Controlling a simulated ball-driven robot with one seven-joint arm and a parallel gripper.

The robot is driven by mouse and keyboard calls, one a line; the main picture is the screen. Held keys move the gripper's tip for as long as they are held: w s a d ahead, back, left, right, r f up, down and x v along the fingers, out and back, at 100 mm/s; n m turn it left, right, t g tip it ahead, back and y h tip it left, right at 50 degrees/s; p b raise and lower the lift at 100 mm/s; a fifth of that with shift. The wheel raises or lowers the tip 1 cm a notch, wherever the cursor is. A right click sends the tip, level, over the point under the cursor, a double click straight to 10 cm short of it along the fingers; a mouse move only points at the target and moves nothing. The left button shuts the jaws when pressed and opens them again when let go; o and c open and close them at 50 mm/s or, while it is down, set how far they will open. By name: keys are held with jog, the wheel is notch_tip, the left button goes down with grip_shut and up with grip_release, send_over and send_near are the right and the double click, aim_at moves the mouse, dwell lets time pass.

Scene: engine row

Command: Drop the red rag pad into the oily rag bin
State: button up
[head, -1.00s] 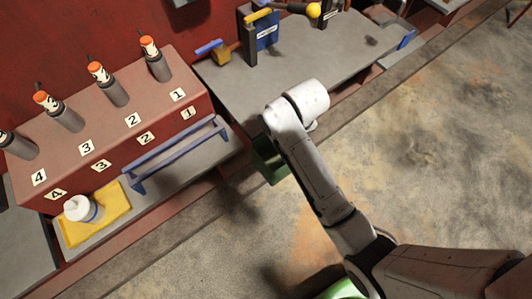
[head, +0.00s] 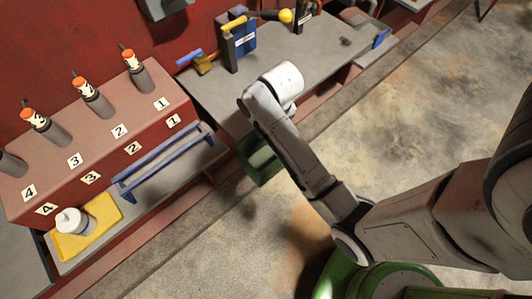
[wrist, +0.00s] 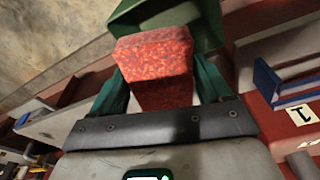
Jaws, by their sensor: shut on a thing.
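The red rag pad (wrist: 158,62), a speckled red block, shows in the wrist view between the two teal fingers of my gripper (wrist: 162,76). The gripper is shut on it. The green bin (wrist: 207,22), which I take for the oily rag bin, is just beyond the pad, its opening partly covered by it. I cannot tell whether the pad is over the opening or short of it. In the head view the green bin (head: 262,163) stands on the floor against the bench, partly behind my arm. My gripper and the pad are hidden there.
A grey bench (head: 325,48) with tools on it runs behind my arm. To the left are a red numbered block (head: 110,130) with several orange-topped cylinders, a blue rail (head: 165,160) and a yellow tray (head: 112,212) with a white bottle (head: 70,221). The floor at right is clear.

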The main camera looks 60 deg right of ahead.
jog(key=shift+f, duration=1.75)
jog(key=o, duration=0.9)
jog(key=shift+o, duration=0.2)
jog(key=r, duration=0.3)
jog(key=s+r, duration=0.1)
jog(key=r, duration=0.6)
jog(key=shift+s+a+r, duration=0.2)
jog(key=shift+a+r, duration=0.15)
jog(key=shift+a, duration=0.05)
